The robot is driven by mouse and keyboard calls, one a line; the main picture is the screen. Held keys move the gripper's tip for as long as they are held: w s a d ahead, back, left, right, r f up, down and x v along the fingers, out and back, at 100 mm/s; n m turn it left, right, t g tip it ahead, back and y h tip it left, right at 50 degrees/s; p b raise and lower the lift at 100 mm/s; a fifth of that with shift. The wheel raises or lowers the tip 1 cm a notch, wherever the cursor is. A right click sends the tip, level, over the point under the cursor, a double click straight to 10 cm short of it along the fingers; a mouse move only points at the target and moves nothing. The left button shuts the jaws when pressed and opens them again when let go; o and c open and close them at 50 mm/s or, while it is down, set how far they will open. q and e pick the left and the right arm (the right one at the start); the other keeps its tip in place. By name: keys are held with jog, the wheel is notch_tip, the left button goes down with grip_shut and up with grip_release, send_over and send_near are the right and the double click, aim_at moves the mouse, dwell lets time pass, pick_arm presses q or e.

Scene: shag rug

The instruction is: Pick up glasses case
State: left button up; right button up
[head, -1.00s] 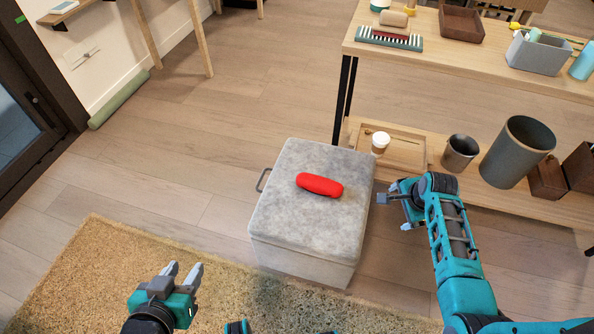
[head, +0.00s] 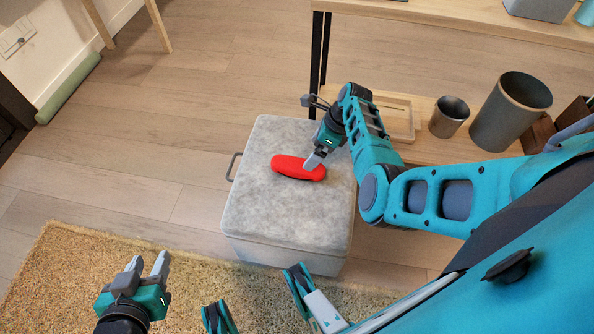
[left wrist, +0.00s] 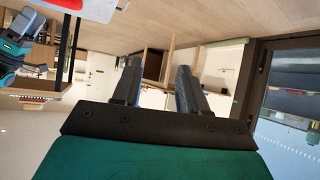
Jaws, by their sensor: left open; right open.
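A red glasses case (head: 292,167) lies on top of the grey ottoman (head: 265,215) in the head view. My right gripper (head: 313,162) is over the right end of the case, pointing down, with its fingers open. Part of the case's right end is hidden by a finger, and I cannot tell whether they touch. My left gripper (head: 148,265) is open and empty above the rug, left of the ottoman. Its fingers also show in the left wrist view (left wrist: 158,88), with nothing between them.
A shelf table (head: 450,20) stands behind at right. Its lower shelf holds a wooden tray (head: 400,125), a small metal cup (head: 449,117) and a large grey bin (head: 510,112). A shaggy rug (head: 80,260) lies at front left. The wooden floor left of the ottoman is clear.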

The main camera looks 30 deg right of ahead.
aim_at(298, 168)
jog(key=shift+w+a+f, duration=0.1)
jog(key=shift+a+f, duration=0.1)
jog(key=shift+f, duration=0.45)
jog(key=shift+a+f+b, duration=0.15)
jog(key=shift+f+b, duration=0.15)
jog(key=shift+b, duration=0.05)
jog(key=b+x, duration=0.1)
jog(key=x, duration=0.1)
jog(key=b+x, duration=0.2)
jog(key=shift+a+f, duration=0.2)
jog(key=shift+a, duration=0.05)
jog(key=shift+f, duration=0.15)
jog(key=shift+a, duration=0.1)
jog(key=c, duration=1.3)
pick_arm(q)
jog(key=shift+w+d+f, duration=0.4)
jog(key=shift+d+f, duration=0.3)
pick_arm(e)
jog(key=shift+r, duration=0.25)
